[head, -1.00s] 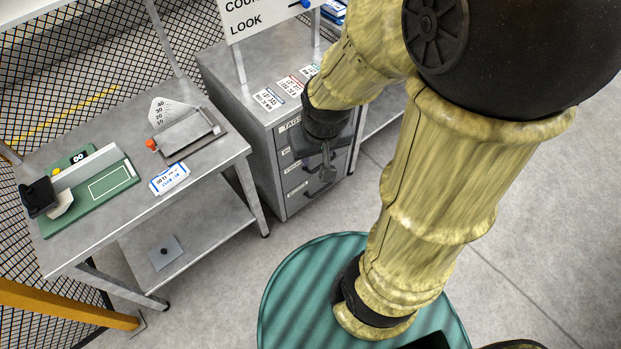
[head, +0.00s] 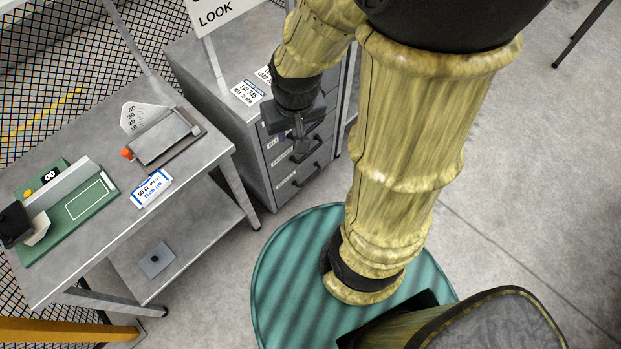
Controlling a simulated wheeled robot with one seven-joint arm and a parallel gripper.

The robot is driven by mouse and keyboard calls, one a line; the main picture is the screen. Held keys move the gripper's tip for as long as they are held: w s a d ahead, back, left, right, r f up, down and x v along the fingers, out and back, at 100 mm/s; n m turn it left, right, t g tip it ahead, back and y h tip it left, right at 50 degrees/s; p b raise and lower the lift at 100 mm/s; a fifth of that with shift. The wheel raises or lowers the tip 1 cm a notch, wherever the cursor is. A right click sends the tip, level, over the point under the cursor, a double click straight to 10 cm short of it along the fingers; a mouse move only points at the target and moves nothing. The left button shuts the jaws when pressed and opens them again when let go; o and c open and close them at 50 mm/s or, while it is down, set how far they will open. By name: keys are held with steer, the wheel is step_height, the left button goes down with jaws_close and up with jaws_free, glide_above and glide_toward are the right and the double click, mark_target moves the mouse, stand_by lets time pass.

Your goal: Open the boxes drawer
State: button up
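A grey metal drawer cabinet (head: 258,168) stands in the upper middle of the head view. Its front carries a column of drawers with dark bar handles and small white labels. Two lower drawer fronts show, one with a handle (head: 306,151) and the lowest with a handle (head: 309,175); both look closed. The labels are too small to read, so I cannot tell which is the boxes drawer. My gripper (head: 299,143) is in front of the upper drawers and hides them. Its fingers point down near the upper visible handle; contact and finger opening cannot be made out.
A steel table (head: 105,215) with a lower shelf stands left of the cabinet. It holds a green device (head: 82,207), a gauge with a white scale (head: 160,137) and a tag card (head: 151,188). A sign (head: 215,14) rises above the cabinet.

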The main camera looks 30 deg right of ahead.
mark_target(310, 177)
steer(key=w+d+f+m+g+y+b, duration=0.1)
steer(key=w+d+f+m+y+b, duration=0.2)
steer(key=f+m+b, duration=1.05)
steer(key=w+d+f+m+y+b, duration=0.1)
steer(key=w+f+m+y+b, duration=0.4)
steer(key=f, duration=1.5)
steer(key=d+f+m+g+y+b, duration=0.15)
steer(key=f+m+y+b, duration=0.35)
steer(key=f+b, duration=1)
steer(key=w+d+f+m+t+h+b, duration=0.1)
steer(key=d+f+m+t+b, duration=0.5)
steer(key=f, duration=0.6)
steer(key=w+d+f+m+t+h+b, duration=0.1)
steer(key=d+f+m+t+h+b, duration=0.2)
steer(key=d+f+m+t+b, duration=0.3)
steer(key=w+d+f+m+t+h+b, duration=0.1)
steer(key=d+f+m+t+b, duration=0.5)
steer(key=f+m, duration=0.8)
step_height(310, 177, down, 6)
steer(key=t+h+b, duration=0.1)
steer(key=b, duration=0.1)
steer(key=shift+w+f+b, duration=0.15)
steer(key=shift+f+b, duration=0.1)
steer(key=shift+b, duration=0.15)
steer(key=shift+a, duration=0.1)
steer(key=shift+b+x, duration=3.7)
steer(key=shift+x, duration=5)
